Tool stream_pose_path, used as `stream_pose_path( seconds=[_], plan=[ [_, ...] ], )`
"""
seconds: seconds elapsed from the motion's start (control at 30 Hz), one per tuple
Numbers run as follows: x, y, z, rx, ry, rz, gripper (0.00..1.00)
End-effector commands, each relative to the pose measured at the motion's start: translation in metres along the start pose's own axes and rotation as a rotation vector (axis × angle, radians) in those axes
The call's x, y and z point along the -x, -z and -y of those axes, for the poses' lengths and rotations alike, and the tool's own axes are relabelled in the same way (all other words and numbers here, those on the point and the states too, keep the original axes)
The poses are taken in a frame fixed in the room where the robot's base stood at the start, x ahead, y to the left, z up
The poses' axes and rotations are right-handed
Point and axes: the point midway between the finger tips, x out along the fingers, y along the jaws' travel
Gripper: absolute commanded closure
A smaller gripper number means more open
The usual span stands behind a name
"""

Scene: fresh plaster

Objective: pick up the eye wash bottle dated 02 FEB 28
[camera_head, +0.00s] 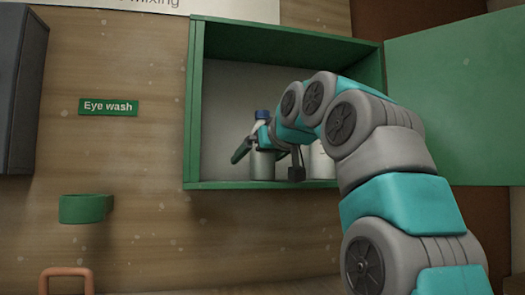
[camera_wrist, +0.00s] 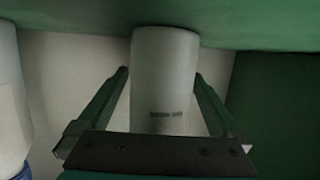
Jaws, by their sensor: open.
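A white bottle (camera_head: 262,165) with a blue cap stands upright at the left of the open green cabinet's floor. My gripper (camera_head: 268,160) is open at this bottle. In the wrist view, which looks upside down, the same bottle (camera_wrist: 165,75) stands between the two open fingers of my gripper (camera_wrist: 161,76), with a gap on either side. It bears small dark print, too blurred to read. A second white bottle (camera_head: 320,163) stands to its right, partly hidden by my arm; it also shows at the left edge of the wrist view (camera_wrist: 12,100), with a blue cap. No date is legible.
The green cabinet (camera_head: 194,110) has its door (camera_head: 460,95) swung open to the right. Its side wall is close by in the wrist view (camera_wrist: 280,110). An "Eye wash" sign (camera_head: 108,106), an empty green ring holder (camera_head: 85,208) and a dark box (camera_head: 20,90) are on the left wall.

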Motion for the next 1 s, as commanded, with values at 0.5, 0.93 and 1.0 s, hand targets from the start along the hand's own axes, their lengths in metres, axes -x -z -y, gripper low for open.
stream_pose_path(
  seconds=[0.5,0.93,1.0],
  plan=[
    [-0.0001,-0.0003,-0.0002,0.000,0.000,0.001,0.56],
    [-0.0001,-0.0003,-0.0002,0.000,0.000,0.001,1.00],
    [0.0000,-0.0001,-0.0001,0.000,0.000,0.001,1.00]
  ],
)
